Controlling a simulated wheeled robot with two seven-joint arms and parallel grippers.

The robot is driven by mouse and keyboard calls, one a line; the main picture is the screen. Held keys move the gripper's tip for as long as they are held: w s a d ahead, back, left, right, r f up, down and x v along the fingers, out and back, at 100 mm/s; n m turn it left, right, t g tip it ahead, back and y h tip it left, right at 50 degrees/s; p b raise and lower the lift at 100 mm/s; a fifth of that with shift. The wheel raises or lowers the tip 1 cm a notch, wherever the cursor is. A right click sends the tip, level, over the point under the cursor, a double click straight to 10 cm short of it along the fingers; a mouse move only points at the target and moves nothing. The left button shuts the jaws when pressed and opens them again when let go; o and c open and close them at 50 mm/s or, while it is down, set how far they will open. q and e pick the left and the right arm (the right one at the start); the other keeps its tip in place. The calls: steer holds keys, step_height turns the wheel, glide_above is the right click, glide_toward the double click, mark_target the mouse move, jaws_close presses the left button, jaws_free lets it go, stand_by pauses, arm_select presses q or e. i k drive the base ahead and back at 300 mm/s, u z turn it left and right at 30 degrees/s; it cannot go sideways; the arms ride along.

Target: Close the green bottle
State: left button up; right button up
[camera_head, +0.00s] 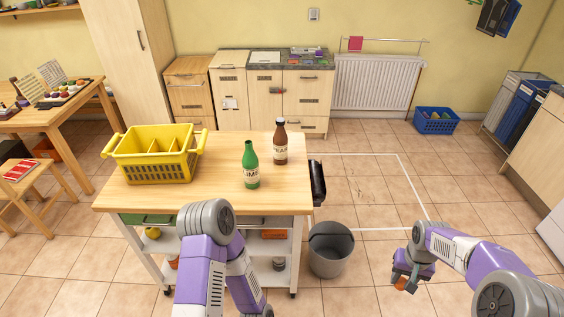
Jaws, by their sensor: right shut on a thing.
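The green bottle (250,168) stands upright on the wooden top of the trolley table (215,200), near its front right. It has a pale label, and its mouth is too small to tell whether a cap sits on it. My right gripper (404,278) is low over the tiled floor at the right, well apart from the bottle and the table. It is shut on a small orange-brown thing (405,285), mostly hidden by the gripper. My left arm shows at the bottom, in front of the table, but its gripper is out of view.
A brown bottle (280,146) stands just behind and right of the green one. A yellow divided basket (155,169) is at the table's left. A grey bucket (330,251) stands on the floor between the table and my right gripper. Open floor lies beyond.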

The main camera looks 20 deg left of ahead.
mark_target(250, 162)
steer(key=i, duration=0.7)
steer(key=u, duration=1.05)
